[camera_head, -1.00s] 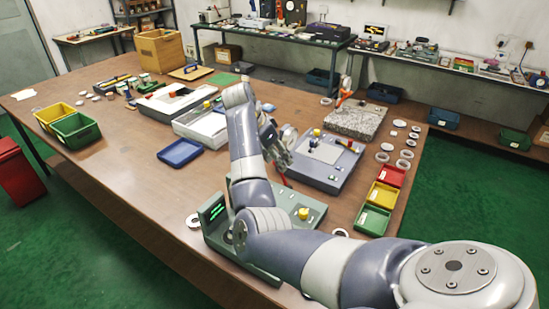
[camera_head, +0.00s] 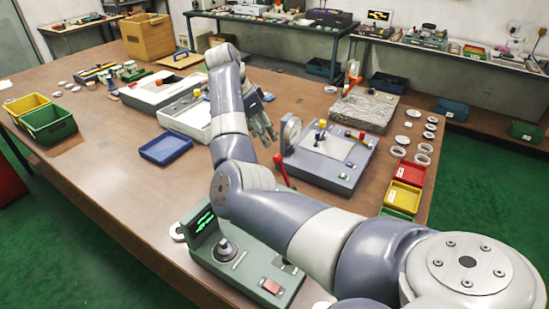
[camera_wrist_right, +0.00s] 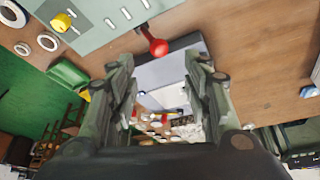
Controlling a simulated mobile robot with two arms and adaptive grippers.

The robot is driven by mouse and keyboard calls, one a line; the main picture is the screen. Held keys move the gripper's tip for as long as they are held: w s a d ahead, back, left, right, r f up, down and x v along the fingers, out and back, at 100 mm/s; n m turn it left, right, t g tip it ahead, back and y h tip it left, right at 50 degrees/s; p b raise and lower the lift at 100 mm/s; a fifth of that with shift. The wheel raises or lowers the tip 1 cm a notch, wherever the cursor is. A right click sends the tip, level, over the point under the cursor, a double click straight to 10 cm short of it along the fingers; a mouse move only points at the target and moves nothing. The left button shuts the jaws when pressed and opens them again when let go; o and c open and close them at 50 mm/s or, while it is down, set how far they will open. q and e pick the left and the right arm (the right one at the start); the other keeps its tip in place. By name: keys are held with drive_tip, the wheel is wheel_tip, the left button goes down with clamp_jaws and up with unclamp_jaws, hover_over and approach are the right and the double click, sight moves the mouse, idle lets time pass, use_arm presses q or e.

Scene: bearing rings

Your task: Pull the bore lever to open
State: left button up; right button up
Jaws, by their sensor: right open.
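The red-knobbed lever (camera_head: 281,168) rises behind my right arm; its lower part is hidden in the head view. In the right wrist view its red ball (camera_wrist_right: 158,47) sits on a short stem at the edge of the green device's panel (camera_wrist_right: 100,22). The green bench device (camera_head: 243,262), with a lit display and dark round post, stands at the table's front, partly covered by my arm. My right gripper (camera_head: 264,128) is open and empty, beyond the lever in the head view. In the wrist view the ball lies between the lines of its spread fingertips (camera_wrist_right: 160,62), apparently untouched.
A grey device (camera_head: 325,157) stands right of the gripper, with a granite block (camera_head: 363,110) behind it. A blue tray (camera_head: 165,148) lies left. Red (camera_head: 410,172) and yellow (camera_head: 403,195) bins line the right edge. Bare tabletop lies at left front.

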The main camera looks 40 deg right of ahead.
sight(276, 156)
drive_tip(key=p+x, duration=0.2)
drive_tip(key=x, duration=0.7)
drive_tip(key=shift+s+d+f, duration=0.15)
drive_tip(key=shift+f, duration=0.15)
drive_tip(key=shift+s+d+f, duration=0.1)
drive_tip(key=shift+d+f, duration=0.05)
drive_tip(key=shift+f, duration=0.25)
clamp_jaws()
